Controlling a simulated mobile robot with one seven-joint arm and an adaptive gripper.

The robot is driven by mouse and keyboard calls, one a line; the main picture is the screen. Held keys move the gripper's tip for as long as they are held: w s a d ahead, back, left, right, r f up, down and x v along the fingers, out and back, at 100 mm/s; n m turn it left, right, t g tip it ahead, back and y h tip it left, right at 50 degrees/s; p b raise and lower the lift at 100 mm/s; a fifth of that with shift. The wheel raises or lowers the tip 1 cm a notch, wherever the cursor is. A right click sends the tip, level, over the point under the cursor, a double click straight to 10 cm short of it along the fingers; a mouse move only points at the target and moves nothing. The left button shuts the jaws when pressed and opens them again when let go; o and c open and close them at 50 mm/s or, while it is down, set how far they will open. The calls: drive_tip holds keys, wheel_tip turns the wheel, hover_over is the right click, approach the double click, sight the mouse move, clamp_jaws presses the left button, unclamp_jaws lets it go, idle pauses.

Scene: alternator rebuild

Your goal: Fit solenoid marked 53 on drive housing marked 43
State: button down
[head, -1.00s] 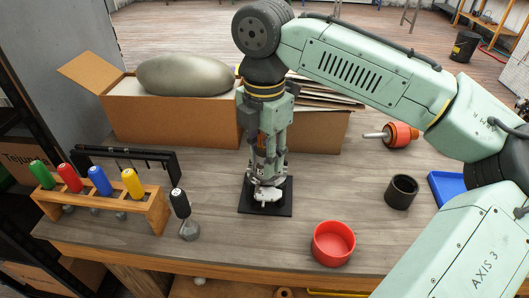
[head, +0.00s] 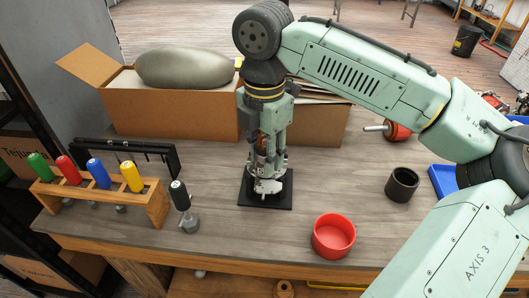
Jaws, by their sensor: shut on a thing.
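My gripper (head: 268,152) points straight down over a black square pad (head: 281,201) in the middle of the bench. It is shut on a narrow upright part with copper and silver tones, seemingly the solenoid (head: 262,143), mostly hidden between the fingers. A pale silver casting, seemingly the drive housing (head: 268,187), sits on the pad directly below the fingers. The held part and the casting overlap in this view, so I cannot tell whether they touch or are seated. The marks 53 and 43 cannot be read.
A red bowl (head: 333,237) and a black cup (head: 402,184) stand to the right. An orange-red rotor (head: 398,131) lies behind, partly covered by my arm. A wooden rack (head: 155,208) of coloured handles and a black-handled piece (head: 180,197) stand left. Cardboard boxes (head: 170,118) block the back.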

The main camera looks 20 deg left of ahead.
drive_tip(key=shift+f, duration=0.1)
drive_tip(key=shift+f+b, duration=0.45)
drive_tip(key=shift+f, duration=0.5)
drive_tip(key=shift+f, duration=0.15)
drive_tip(key=shift+f, duration=0.65)
drive_tip(key=shift+f, duration=0.2)
idle(0.4)
drive_tip(key=c, duration=1.1)
unclamp_jaws()
